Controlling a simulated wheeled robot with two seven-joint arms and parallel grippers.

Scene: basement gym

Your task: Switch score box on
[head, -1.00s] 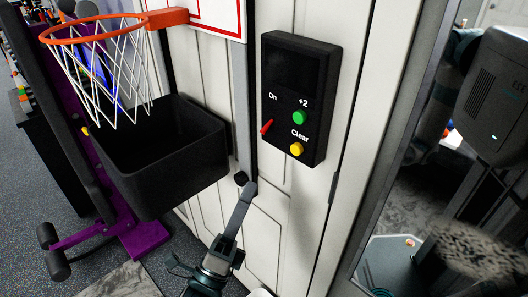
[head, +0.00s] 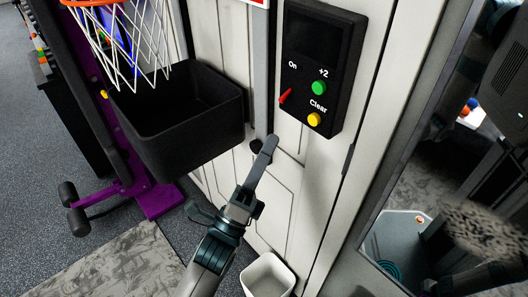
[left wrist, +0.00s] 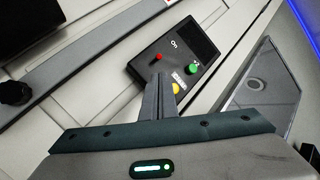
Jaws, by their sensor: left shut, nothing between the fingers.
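The score box (head: 318,52) is a black box on the white panelled wall, with a dark screen. It has a red switch (head: 286,96) under the label "On", a green "+2" button (head: 319,88) and a yellow "Clear" button (head: 314,119). My left gripper (head: 270,142) is shut and empty, below and left of the box, apart from it in the head view. In the left wrist view the box (left wrist: 184,52) lies beyond the fingers (left wrist: 159,82), with the red switch (left wrist: 157,57) just above the fingertips. The screen shows no lit digits. My right gripper is not seen.
A black bin (head: 183,118) and a basketball net (head: 134,40) are left of the box. A small white bin (head: 267,277) stands on the floor below. A mirror (head: 440,170) is at the right. The wall around the box is clear.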

